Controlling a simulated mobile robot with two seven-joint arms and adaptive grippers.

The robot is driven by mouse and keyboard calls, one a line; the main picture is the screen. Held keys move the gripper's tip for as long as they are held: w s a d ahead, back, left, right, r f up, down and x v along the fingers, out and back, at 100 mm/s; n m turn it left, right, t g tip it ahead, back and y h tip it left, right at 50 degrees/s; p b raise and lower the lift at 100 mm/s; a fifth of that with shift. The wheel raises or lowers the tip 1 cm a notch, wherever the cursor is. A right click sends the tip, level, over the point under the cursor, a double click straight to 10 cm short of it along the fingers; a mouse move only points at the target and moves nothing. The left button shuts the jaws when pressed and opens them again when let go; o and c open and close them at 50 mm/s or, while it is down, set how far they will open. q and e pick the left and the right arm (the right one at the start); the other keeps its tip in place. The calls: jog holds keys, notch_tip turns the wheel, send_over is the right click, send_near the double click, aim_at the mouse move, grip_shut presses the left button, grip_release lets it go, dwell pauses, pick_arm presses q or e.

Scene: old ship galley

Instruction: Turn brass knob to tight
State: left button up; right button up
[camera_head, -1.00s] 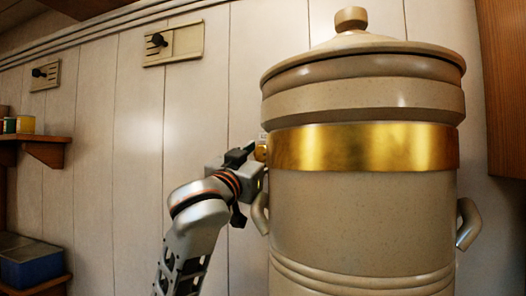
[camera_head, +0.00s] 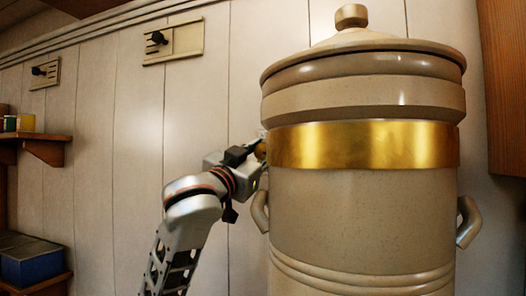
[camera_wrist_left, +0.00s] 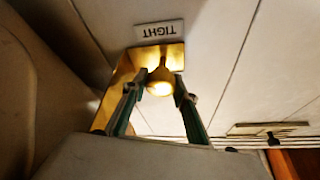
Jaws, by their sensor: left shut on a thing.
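The brass knob (camera_wrist_left: 159,83) shows in the left wrist view in front of a brass backplate (camera_wrist_left: 122,75) on the pale panelled wall. A small label reading TIGHT (camera_wrist_left: 160,30), upside down in this view, is just beyond the plate. My left gripper (camera_wrist_left: 157,94) is shut on the knob, one finger on each side. In the head view my left gripper (camera_head: 256,155) is at the left side of the large crock, which hides most of the knob and plate. My right gripper is not in view.
The big lidded crock (camera_head: 360,215) with a brass band and side handles stands close on the right of my left gripper. Black-handled wall plates (camera_head: 172,42) are at upper left. A wooden shelf (camera_head: 40,148) and a blue box (camera_head: 32,262) are at far left.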

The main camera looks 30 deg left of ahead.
pick_arm(q)
jog(key=m+h, duration=0.1)
jog(key=m, duration=0.2)
jog(key=m+g+h, duration=0.1)
jog(key=m, duration=0.2)
jog(key=m+h, duration=0.1)
jog(key=m, duration=0.2)
jog(key=shift+g+h, duration=0.4)
jog(key=m+g, duration=0.1)
jog(key=m, duration=0.3)
jog(key=shift+h, duration=0.4)
jog(key=shift+d+f+m+g, duration=0.15)
jog(key=shift+m+g, duration=0.65)
jog(key=shift+m, duration=0.8)
jog(key=o, duration=1.1)
